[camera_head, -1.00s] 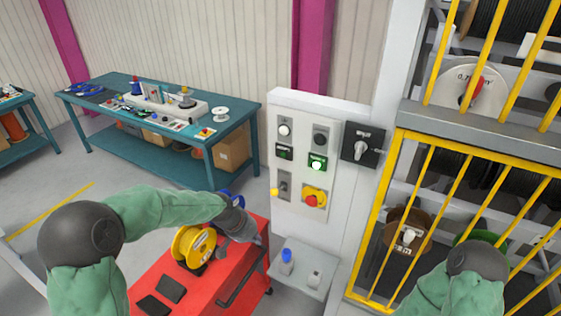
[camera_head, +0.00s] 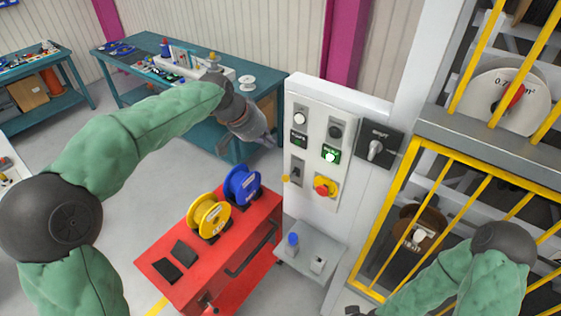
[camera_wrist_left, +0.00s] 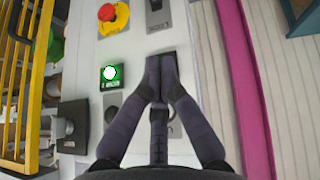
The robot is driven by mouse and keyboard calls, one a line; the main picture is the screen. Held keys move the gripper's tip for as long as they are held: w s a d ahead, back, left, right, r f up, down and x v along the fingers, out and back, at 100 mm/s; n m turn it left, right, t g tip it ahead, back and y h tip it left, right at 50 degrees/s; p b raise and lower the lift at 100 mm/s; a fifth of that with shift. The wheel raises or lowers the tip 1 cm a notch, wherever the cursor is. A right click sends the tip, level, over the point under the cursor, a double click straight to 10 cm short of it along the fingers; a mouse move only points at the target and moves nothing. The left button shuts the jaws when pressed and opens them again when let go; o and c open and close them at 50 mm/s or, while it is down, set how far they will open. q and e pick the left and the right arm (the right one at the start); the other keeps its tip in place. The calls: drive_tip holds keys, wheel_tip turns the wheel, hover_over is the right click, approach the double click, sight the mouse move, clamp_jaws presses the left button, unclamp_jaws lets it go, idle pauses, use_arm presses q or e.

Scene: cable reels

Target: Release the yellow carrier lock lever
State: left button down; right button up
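A small lever with a yellow knob (camera_head: 286,179) sticks out at the lower left of the white control panel (camera_head: 313,88) in the head view. Its grey plate (camera_head: 297,172) also shows at the top of the left wrist view (camera_wrist_left: 158,14), but I cannot make out the knob there. My left gripper (camera_head: 268,143) is left of the panel, above and apart from the lever. In the left wrist view its fingertips (camera_wrist_left: 160,62) are together before the panel, with nothing seen between them. My right gripper is mostly hidden at the bottom edge of the head view.
The panel also carries a red emergency button (camera_head: 321,185) and a green-lit display (camera_head: 331,155). A red cart (camera_head: 190,285) with yellow (camera_head: 208,215) and blue (camera_head: 242,184) reels stands below. A yellow-barred cage (camera_head: 400,190) stands on the right.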

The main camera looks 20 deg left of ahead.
use_arm(q)
drive_tip(key=x, duration=0.9)
hover_over(290, 176)
drive_tip(key=s+a, duration=0.1)
drive_tip(key=a, duration=0.1)
drive_tip(key=shift+s+a+f+p, duration=0.15)
drive_tip(key=shift+f+p, duration=0.25)
drive_tip(key=shift+f, duration=1.95)
drive_tip(key=s+f+t+b, duration=0.1)
drive_tip(key=b, duration=0.6)
drive_tip(key=s+f+t+h+b, duration=0.1)
drive_tip(key=b, duration=0.7)
drive_tip(key=s+a+f+t+b, duration=0.1)
drive_tip(key=f+t+b, duration=0.1)
drive_tip(key=b, duration=0.6)
drive_tip(key=shift+h, duration=0.4)
drive_tip(key=shift+r+p, duration=0.4)
drive_tip(key=shift+r, duration=0.3)
